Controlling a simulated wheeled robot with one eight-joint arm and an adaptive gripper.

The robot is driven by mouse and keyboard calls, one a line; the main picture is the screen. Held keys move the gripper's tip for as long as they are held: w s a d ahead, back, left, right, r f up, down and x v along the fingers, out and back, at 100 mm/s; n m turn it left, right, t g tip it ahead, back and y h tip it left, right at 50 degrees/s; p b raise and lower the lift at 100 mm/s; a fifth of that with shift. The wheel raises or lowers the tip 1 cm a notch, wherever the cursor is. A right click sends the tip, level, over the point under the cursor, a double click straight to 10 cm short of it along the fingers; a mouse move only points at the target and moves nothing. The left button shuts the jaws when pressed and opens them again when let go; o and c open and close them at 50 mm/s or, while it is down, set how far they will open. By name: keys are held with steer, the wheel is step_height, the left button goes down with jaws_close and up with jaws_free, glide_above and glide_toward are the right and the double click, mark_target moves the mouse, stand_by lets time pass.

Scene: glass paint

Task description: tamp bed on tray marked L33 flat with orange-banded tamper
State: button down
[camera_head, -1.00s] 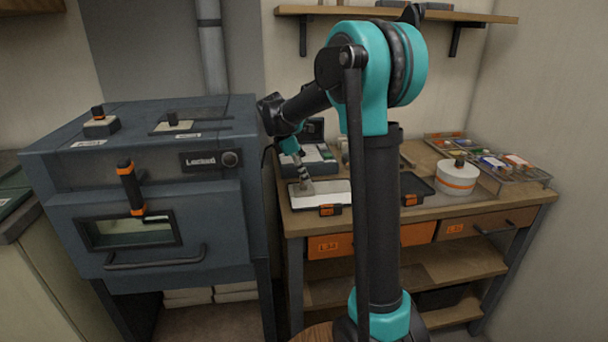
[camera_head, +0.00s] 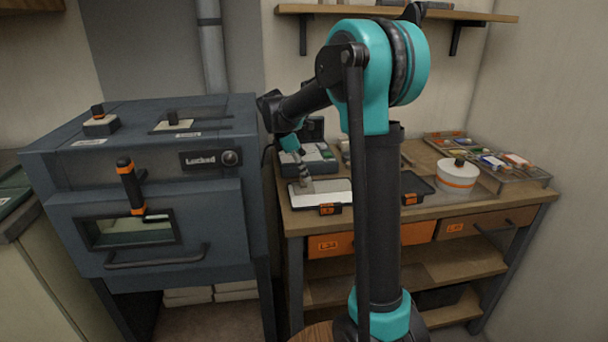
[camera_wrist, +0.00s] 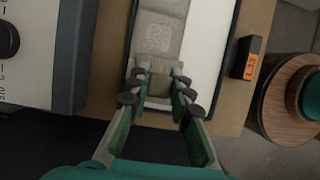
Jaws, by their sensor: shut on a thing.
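A pale bed (camera_head: 338,187) lies in a dark-rimmed tray (camera_head: 345,206) on the workbench. My gripper (camera_wrist: 158,88) is shut on a grey, block-like tamper (camera_wrist: 155,65), which also shows in the head view (camera_head: 308,186) at the tray's left part. Its orange band is not visible. In the wrist view the bed is smooth white on the right (camera_wrist: 208,45) and grey with faint square imprints (camera_wrist: 160,30) beyond the tamper. I cannot tell whether the tamper touches the bed.
A grey device (camera_head: 320,165) stands close behind the tray. A second dark tray (camera_head: 415,187) lies to the right, partly behind my arm. A white lidded pot (camera_head: 458,177) and a rack of coloured pieces (camera_head: 500,165) stand farther right. A kiln (camera_head: 165,150) stands left.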

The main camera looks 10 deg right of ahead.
steer(key=shift+r, duration=0.75)
steer(key=shift+d, duration=0.1)
steer(key=shift+d, duration=3.05)
steer(key=shift+f, duration=0.1)
steer(key=shift+f, duration=0.7)
steer(key=shift+f, duration=0.35)
steer(key=shift+r, duration=0.15)
